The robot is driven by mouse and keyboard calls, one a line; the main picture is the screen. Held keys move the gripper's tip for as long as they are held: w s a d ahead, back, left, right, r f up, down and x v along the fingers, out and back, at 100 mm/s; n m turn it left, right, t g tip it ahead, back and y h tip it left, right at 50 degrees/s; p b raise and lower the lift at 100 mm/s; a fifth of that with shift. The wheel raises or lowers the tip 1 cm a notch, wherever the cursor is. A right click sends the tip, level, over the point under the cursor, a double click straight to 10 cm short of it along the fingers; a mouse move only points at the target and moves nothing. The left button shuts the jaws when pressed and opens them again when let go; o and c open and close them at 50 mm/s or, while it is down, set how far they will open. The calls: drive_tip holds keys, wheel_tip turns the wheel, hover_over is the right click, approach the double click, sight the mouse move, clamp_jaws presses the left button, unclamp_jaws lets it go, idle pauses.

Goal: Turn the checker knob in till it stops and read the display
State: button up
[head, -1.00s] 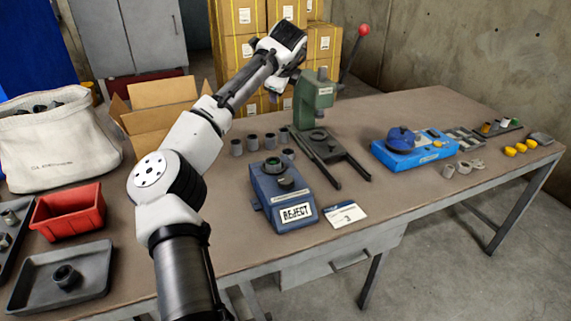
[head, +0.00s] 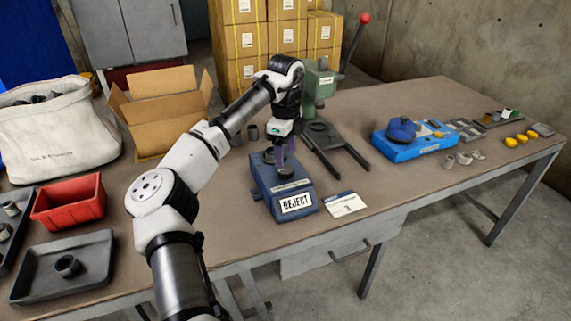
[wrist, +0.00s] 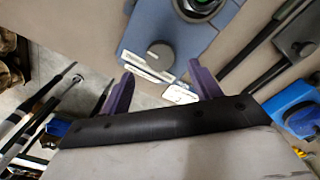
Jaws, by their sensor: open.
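The checker (head: 268,190) is a blue-grey box on the workbench, with a display (head: 297,202) on its front reading "REJECT". Its round dark knob (wrist: 160,54) shows on top in the wrist view, ahead of the fingers. A socket with a green-centred part (wrist: 198,6) sits beyond the knob at the top edge of that view. My gripper (head: 283,158) points down above the checker's top, with purple fingers. In the wrist view my gripper (wrist: 160,85) is open and empty, its fingers well apart. In the head view the fingers partly hide the knob and socket.
A green press (head: 318,90) stands behind the checker, with dark rails beside it. A white card (head: 344,204) lies right of the checker. A blue fixture (head: 414,146) is farther right. A red bin (head: 70,203), a grey tray (head: 62,268) and an open carton (head: 165,108) are left.

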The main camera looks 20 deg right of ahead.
sight(286, 169)
drive_tip(key=shift+f, duration=2.55)
drive_tip(key=c, duration=1)
drive_tip(key=n+p, duration=0.2)
drive_tip(key=p, duration=0.1)
drive_tip(key=shift+r, duration=0.25)
drive_tip(key=shift+f+n+p, duration=0.25)
drive_tip(key=shift+n+p, duration=0.6)
drive_tip(key=shift+n, duration=0.35)
drive_tip(key=o, duration=1)
drive_tip(key=shift+r, duration=0.15)
wheel_tip(286, 169, up, 14)
drive_tip(key=shift+f+b, duration=0.2)
drive_tip(key=shift+b, duration=0.25)
